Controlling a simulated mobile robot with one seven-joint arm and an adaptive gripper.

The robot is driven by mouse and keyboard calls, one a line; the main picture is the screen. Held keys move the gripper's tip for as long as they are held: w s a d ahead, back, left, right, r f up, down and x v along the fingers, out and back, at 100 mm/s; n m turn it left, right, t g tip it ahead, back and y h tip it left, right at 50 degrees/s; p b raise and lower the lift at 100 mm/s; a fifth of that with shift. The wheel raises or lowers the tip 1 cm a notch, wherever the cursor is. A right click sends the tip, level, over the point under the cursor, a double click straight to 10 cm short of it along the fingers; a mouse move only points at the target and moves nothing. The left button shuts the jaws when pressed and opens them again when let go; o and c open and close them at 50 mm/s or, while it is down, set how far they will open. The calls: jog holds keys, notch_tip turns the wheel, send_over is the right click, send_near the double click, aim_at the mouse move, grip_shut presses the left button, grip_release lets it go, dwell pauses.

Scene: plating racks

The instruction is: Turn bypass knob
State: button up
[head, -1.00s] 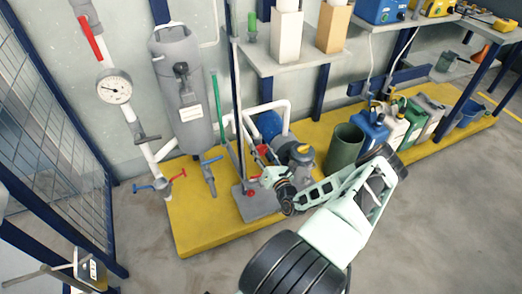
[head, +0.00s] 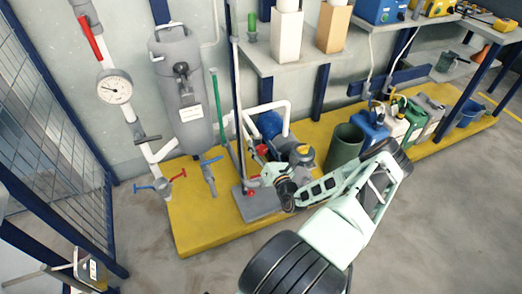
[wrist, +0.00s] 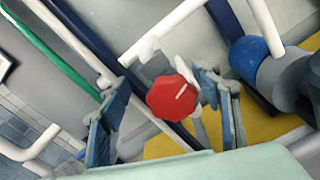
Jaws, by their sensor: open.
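A red, many-sided knob (wrist: 172,97) with a white line on its face sits on a grey valve body in the wrist view. I take it to be the bypass knob. My gripper (wrist: 160,118) is open, with one finger to the left of the knob and one to the right. The right finger is close to the knob's edge; I cannot tell whether it touches. In the head view, my gripper (head: 266,173) is at the pipework beside the pump, just below a small red knob (head: 262,150).
White pipes, a blue motor (head: 270,124) and a grey pump (head: 300,154) stand close to my gripper. A dark post (head: 236,90) and a green rod (head: 218,115) rise to its left. A dark green bin (head: 345,147) stands right of the pump.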

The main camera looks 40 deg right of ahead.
aim_at(261, 145)
notch_tip(261, 145, up, 8)
jog(key=shift+f, duration=0.1)
dwell(0.4)
